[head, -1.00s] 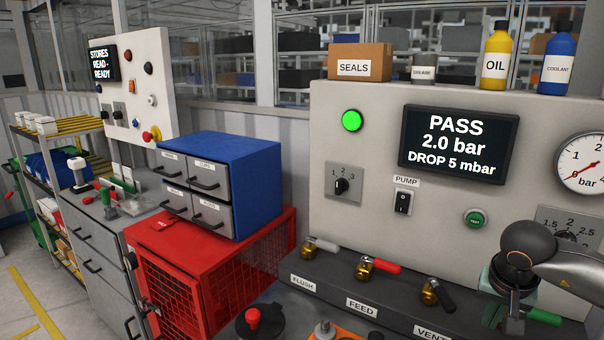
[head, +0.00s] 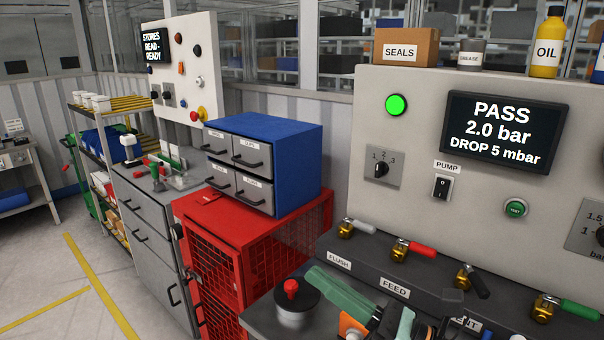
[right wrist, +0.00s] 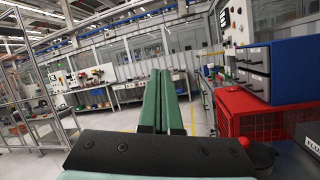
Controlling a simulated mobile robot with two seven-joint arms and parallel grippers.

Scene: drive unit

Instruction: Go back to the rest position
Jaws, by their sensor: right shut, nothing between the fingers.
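My right gripper (head: 316,275) reaches in from the bottom of the head view, over the front of the bench by the valve ledge. Its green fingers point to the upper left and lie together with nothing between them. In the right wrist view the two green fingers (right wrist: 160,76) stand side by side and closed, pointing out into the room. The gripper overlaps part of the ledge and the FEED and VENT labels' area in the head view; whether it touches anything cannot be told. My left gripper is not in view.
A test panel (head: 410,110) with a PASS screen stands behind valves (head: 400,250) on a dark ledge. A black pot with a red knob (head: 291,289) is beside my right gripper. A red mesh cabinet (head: 215,265) carries blue drawers (head: 295,165). Floor at left is open.

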